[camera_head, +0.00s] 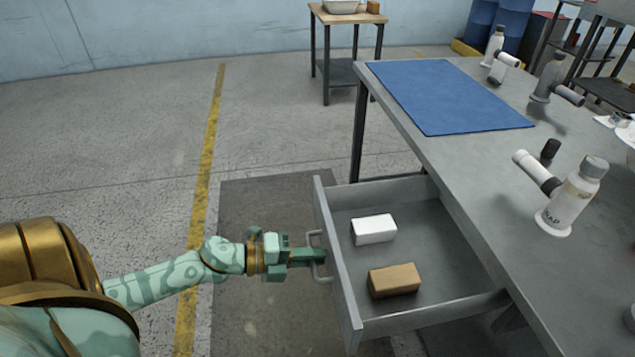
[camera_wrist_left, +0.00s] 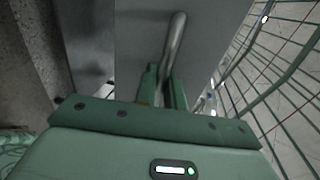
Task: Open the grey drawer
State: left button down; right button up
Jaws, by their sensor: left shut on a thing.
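The grey drawer (camera_head: 345,270) is pulled well out from under the grey table in the head view, and its inside shows. A white block (camera_head: 373,229) and a tan block (camera_head: 394,280) lie in it. My left gripper (camera_head: 322,257) is shut on the drawer's handle (camera_head: 317,240) at the front panel. In the left wrist view the fingers (camera_wrist_left: 163,88) are closed around the curved metal handle (camera_wrist_left: 175,45). The drawer front (camera_wrist_left: 135,45) fills the area behind it. My right gripper is not in view.
The grey table (camera_head: 465,165) carries a blue mat (camera_head: 445,95), a white bottle (camera_head: 573,197) and several other bottles. A small wooden-topped table (camera_head: 345,17) stands at the back. The floor left of the drawer is clear, with a yellow line (camera_head: 207,150).

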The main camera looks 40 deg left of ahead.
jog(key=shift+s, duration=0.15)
pick_arm(q)
jog(key=c, duration=1.9)
grip_release()
jog(key=shift+s+a, duration=0.15)
jog(key=p+v, duration=0.4)
jog(key=v, duration=1.2)
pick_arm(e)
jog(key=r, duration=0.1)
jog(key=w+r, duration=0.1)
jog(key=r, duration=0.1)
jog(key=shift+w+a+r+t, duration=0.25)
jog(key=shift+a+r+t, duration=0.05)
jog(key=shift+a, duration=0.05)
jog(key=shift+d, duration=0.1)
